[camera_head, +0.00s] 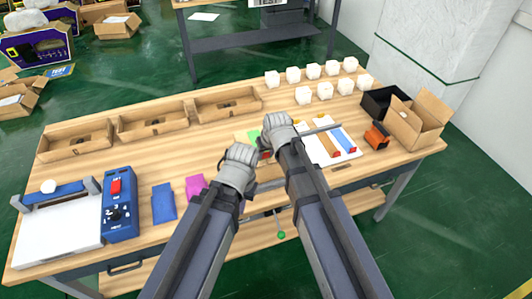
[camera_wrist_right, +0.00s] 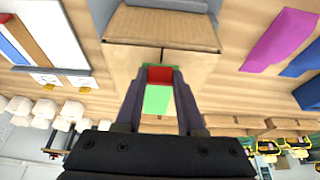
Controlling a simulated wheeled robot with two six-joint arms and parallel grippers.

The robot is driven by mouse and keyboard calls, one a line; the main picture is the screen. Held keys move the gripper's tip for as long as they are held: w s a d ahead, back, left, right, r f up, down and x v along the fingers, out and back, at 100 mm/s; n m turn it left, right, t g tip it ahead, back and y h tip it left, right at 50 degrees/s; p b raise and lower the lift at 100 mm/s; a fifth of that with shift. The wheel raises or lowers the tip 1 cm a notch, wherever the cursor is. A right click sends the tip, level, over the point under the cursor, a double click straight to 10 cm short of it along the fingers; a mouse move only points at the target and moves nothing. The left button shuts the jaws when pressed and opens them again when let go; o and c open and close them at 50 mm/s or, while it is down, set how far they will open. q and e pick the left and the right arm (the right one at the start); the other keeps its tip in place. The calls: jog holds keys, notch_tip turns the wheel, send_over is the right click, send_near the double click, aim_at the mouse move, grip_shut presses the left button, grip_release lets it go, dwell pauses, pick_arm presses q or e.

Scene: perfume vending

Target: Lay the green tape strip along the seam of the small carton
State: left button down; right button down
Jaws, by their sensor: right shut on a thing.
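The small cardboard carton (camera_wrist_right: 135,62) is close to my right gripper in the right wrist view, its seam running up the middle. The green tape strip (camera_wrist_right: 157,99), with a red end piece (camera_wrist_right: 161,75), lies between the fingers of my right gripper (camera_wrist_right: 160,80), in line with the seam. Whether the strip touches the carton is unclear. In the head view my right gripper (camera_head: 268,150) is just above and right of my left gripper (camera_head: 256,162); both hide most of the carton. A bit of green (camera_head: 253,135) shows behind them. My left fingertips are hidden.
A white sheet (camera_head: 348,148) with brown and blue strips lies to the right, near an orange item (camera_head: 376,135) and an open box (camera_head: 418,122). Cardboard trays (camera_head: 228,104) and white blocks (camera_head: 313,71) line the back. A blue control box (camera_head: 119,203) stands at left.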

jog(key=shift+f+b, duration=0.3)
dwell(0.8)
jog(key=shift+c, duration=2.2)
grip_release()
jog(key=shift+r, duration=0.15)
notch_tip(320, 180, up, 6)
jog(key=p, duration=0.6)
jog(key=s+d+f+g+h, duration=0.1)
jog(key=s+d+g, duration=0.1)
jog(key=s, duration=0.8)
jog(key=s+d+g+h, duration=0.1)
jog(key=s+g, duration=0.1)
jog(key=s, duration=0.7)
jog(key=shift+s+d+f+g+h, duration=0.3)
jog(key=shift+s+d+f+h, duration=0.05)
jog(key=shift+f+h, duration=0.05)
